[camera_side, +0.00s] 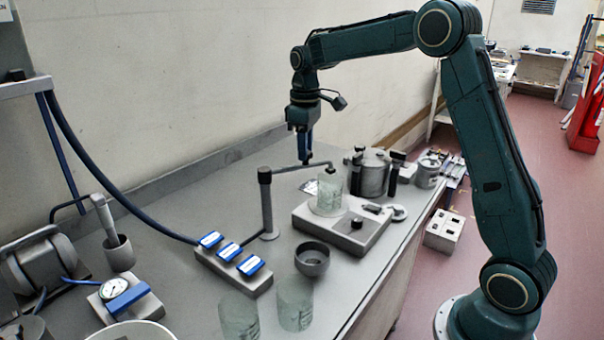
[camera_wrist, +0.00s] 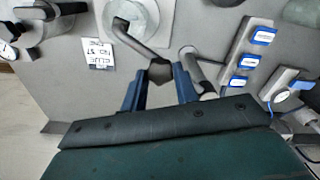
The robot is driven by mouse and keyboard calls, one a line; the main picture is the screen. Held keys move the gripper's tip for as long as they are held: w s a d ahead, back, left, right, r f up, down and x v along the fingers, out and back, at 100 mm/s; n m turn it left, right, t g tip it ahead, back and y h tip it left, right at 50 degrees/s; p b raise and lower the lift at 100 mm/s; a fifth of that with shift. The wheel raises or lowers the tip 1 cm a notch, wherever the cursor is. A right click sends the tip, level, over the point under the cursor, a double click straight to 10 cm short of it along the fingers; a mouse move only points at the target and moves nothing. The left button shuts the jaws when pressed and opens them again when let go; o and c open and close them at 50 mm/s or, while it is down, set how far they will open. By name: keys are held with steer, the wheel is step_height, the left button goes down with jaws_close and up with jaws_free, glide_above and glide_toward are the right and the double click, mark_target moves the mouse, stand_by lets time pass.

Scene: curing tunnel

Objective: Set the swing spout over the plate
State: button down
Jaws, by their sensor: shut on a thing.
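The swing spout (camera_side: 292,169) is a dark horizontal arm on an upright post (camera_side: 266,208). Its bent tip points down over the glass beaker (camera_side: 329,193), which stands on the round top of the grey plate unit (camera_side: 338,229). In the wrist view the spout arm (camera_wrist: 135,42) runs from a dark knob to the beaker and round plate (camera_wrist: 147,13). In the wrist view my blue jaws (camera_wrist: 160,74) are shut around the dark knob (camera_wrist: 160,70).
A block with blue switches (camera_side: 232,262), a dark bowl (camera_side: 312,259) and two glass beakers (camera_side: 295,303) stand in front. A lidded metal pot (camera_side: 370,172) is beyond the plate. A printed card (camera_wrist: 98,53) lies on the bench near the spout. The bench behind the post is clear.

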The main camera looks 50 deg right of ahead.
steer(key=shift+w+r, duration=0.1)
steer(key=c, duration=1.1)
jaws_free()
steer(key=shift+r, duration=0.1)
step_height(320, 180, up, 14)
steer(key=shift+f, duration=0.25)
